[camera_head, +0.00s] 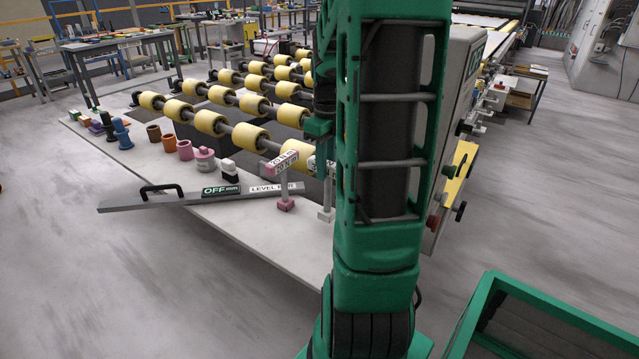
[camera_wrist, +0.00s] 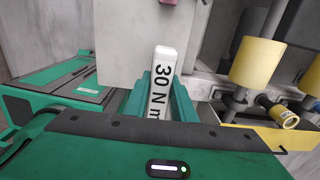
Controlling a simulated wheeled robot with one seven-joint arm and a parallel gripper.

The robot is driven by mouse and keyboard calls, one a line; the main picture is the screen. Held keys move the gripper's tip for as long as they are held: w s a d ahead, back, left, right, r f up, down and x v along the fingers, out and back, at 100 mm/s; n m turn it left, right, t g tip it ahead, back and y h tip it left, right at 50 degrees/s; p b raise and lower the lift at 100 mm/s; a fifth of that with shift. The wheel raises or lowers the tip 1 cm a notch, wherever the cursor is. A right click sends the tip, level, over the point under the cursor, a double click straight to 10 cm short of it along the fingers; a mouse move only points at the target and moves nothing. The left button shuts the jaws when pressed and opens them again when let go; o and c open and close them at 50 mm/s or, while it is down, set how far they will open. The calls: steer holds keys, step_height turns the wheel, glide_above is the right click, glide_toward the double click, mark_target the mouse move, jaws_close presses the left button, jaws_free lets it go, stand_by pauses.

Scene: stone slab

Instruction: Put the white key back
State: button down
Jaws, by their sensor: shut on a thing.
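The white key is a T-shaped tool with a light bar marked "30 N m" (camera_wrist: 163,75). In the wrist view my gripper (camera_wrist: 163,92) has its green fingers on both sides of this bar, shut on it. In the head view the key's stem and pale foot (camera_head: 326,214) show just left of my arm, low at the slab. Its bar is mostly hidden by my arm there. I cannot tell whether the foot touches the slab. A pink key (camera_head: 285,204) with a similar bar stands upright just to its left.
The pale stone slab (camera_head: 250,226) carries a long grey level (camera_head: 150,204) with a black handle and a row of coloured pieces, including a pink one (camera_head: 205,159). Yellow rollers (camera_head: 211,122) stand behind. A green-framed box (camera_head: 540,320) is at lower right.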

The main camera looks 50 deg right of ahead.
mark_target(328, 192)
steer(key=shift+f, duration=1.9)
steer(key=c, duration=1.5)
jaws_free()
